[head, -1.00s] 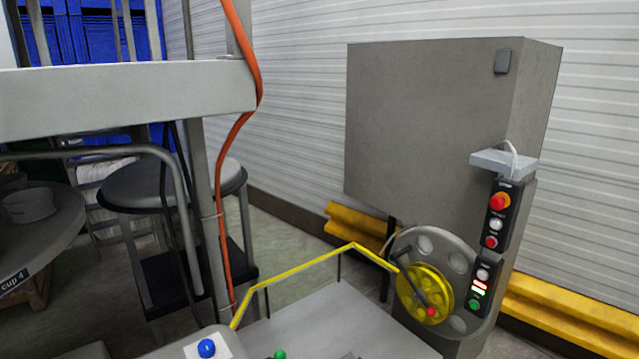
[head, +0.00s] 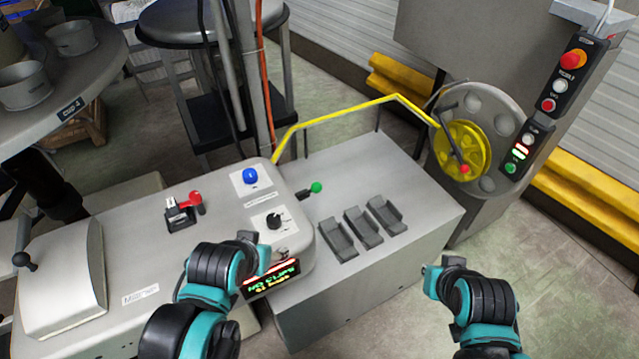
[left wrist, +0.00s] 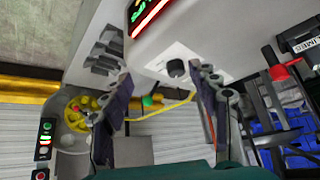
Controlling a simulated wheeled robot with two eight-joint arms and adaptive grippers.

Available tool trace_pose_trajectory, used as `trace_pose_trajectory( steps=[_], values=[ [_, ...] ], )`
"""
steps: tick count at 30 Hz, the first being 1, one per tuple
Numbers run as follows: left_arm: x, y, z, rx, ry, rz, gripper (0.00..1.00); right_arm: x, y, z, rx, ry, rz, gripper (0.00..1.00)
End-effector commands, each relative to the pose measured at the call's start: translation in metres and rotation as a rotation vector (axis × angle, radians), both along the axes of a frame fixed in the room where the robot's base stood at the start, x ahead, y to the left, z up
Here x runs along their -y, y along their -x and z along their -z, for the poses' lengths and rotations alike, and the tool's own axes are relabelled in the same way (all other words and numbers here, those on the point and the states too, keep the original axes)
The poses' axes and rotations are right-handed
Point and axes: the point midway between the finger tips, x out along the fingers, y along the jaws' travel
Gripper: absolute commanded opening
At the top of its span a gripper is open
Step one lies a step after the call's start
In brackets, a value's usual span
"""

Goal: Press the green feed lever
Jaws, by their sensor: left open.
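The green feed lever (head: 316,187) is a short dark arm with a green ball end. It sticks out from the right side of the grey machine housing, above the lower grey deck. In the left wrist view, the green ball (left wrist: 148,101) shows between the finger tips, farther off. My left gripper (head: 256,248) is over the front of the housing by the lit display, lower left of the lever and apart from it. Its fingers (left wrist: 160,88) are spread and empty. My right gripper (head: 442,268) is at the lower right, in front of the deck; its jaw opening is unclear.
A blue button (head: 250,176), a black knob (head: 273,221) and a red-handled switch (head: 195,198) sit on the housing. Several grey clip-like blocks (head: 363,227) stand on the deck. A yellow rail (head: 345,110) runs behind the lever. A display (head: 270,278) reads "NO CLIPS".

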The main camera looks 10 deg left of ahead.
Motion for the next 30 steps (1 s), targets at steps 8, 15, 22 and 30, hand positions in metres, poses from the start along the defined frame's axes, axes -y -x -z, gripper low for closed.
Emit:
trace_pose_trajectory(
  steps=[8, 15, 22, 30],
  values=[
    [0.0, 0.0, 0.0, 0.0, 0.0, 0.0, 0.6, 0.0, 0.0, 0.0, 0.0, 0.0, 0.0, 0.0],
    [0.0, -0.001, -0.002, -0.003, 0.002, -0.002, 0.34, 0.0, 0.0, 0.0, 0.0, 0.0, 0.0, 0.0],
    [0.001, -0.027, -0.033, -0.064, 0.059, -0.074, 0.0, 0.0, 0.0, -0.011, 0.0, 0.0, 0.0, 0.0],
    [0.002, -0.095, -0.084, -0.215, 0.182, -0.257, 0.0, 0.0, 0.0, -0.032, 0.0, 0.0, 0.0, 0.0]
  ],
)
